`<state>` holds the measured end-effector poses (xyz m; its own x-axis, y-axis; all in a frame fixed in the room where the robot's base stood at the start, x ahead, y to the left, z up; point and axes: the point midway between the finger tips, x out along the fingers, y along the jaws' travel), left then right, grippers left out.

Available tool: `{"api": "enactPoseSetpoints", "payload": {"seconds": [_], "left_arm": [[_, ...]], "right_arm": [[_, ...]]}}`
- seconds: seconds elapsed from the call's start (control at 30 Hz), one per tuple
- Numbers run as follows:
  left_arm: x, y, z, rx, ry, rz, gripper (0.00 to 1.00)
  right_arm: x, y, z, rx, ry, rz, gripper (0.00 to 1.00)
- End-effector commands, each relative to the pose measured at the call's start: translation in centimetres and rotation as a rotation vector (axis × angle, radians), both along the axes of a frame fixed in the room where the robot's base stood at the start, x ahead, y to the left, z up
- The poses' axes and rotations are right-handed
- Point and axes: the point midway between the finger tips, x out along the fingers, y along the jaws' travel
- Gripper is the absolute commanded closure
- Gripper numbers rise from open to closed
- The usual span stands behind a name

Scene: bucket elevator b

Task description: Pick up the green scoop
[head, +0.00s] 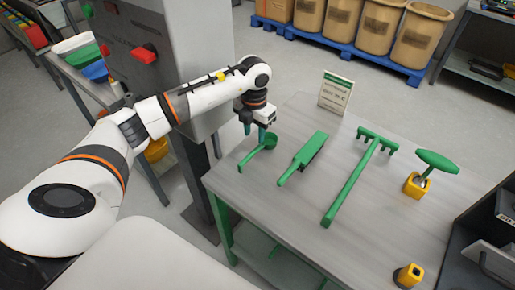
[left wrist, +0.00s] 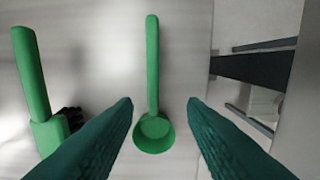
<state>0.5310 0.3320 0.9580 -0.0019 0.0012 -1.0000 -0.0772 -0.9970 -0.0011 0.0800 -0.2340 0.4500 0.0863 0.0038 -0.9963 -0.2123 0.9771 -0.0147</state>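My left gripper (head: 255,131) hangs just above the scoop, fingers pointing down, open and empty. In the left wrist view the scoop (left wrist: 153,85) is upright in the picture, with its bowl near the line between the two spread green fingers. Neither finger clearly touches it. My right gripper is in neither view.
A grey machine column (head: 165,60) stands close behind my left arm.

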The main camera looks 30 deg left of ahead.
Motion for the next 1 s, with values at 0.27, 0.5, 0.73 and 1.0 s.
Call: {"api": "enactPoseSetpoints", "payload": {"seconds": [0.27,0.5,0.73,1.0], "left_arm": [[0.1,-0.8,-2.7,-0.003,0.004,-0.001,0.62],[0.3,-0.8,-5.4,-0.002,-0.001,-0.001,0.62],[0.3,-0.8,-5.6,-0.001,-0.002,-0.001,0.63],[0.3,-0.8,-5.5,-0.001,-0.002,-0.001,1.0]], "right_arm": [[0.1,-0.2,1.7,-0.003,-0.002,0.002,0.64],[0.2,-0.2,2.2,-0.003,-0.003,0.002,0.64],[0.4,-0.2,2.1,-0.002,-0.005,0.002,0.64],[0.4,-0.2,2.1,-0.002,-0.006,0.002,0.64]]}}
